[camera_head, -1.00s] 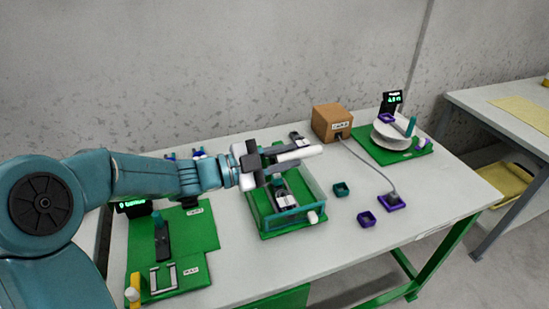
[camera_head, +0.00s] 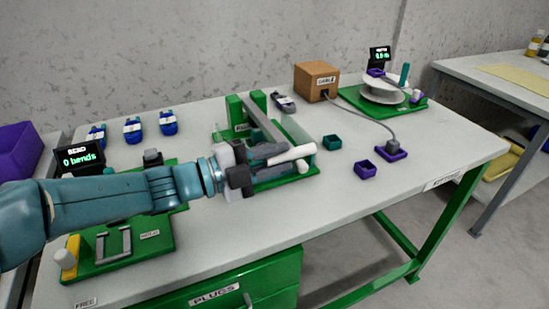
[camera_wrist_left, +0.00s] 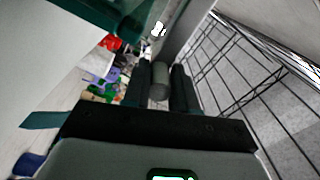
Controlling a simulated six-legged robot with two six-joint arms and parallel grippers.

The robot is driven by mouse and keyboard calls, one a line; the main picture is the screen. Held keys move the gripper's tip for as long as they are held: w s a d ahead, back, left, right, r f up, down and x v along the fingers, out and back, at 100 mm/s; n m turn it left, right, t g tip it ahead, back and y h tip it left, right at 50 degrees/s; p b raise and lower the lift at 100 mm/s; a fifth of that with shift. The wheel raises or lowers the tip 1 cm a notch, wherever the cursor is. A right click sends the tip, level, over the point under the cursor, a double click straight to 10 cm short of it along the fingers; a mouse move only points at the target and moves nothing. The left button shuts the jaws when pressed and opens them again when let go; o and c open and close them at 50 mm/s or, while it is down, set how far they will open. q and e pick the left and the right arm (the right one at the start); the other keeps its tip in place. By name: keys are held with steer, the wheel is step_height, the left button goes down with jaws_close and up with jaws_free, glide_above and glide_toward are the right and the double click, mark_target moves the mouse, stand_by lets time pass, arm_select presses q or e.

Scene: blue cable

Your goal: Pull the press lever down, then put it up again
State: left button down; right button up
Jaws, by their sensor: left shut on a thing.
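The press (camera_head: 238,112) stands on the bench with a green post and base. Its grey lever (camera_head: 264,122) slopes from the post top down towards the front, to my left gripper (camera_head: 290,152). In the left wrist view, the two dark fingers of that gripper (camera_wrist_left: 160,84) are shut around the lever's grey round handle (camera_wrist_left: 159,90). In the head view the gripper covers the handle and part of the press base. My right gripper is not in view.
A green bend station (camera_head: 130,252) lies under my left arm, its display (camera_head: 80,158) reading 0 bends. The front right bench is clear.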

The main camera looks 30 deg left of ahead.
arm_select(q)
steer(key=shift+f, duration=0.2)
steer(key=c, duration=1)
jaws_free()
steer(key=shift+w+a, duration=0.15)
steer(key=shift+o, duration=0.2)
steer(key=p+v, duration=0.1)
steer(key=v, duration=1.5)
steer(key=shift+s+p, duration=0.3)
steer(key=shift+p, duration=0.1)
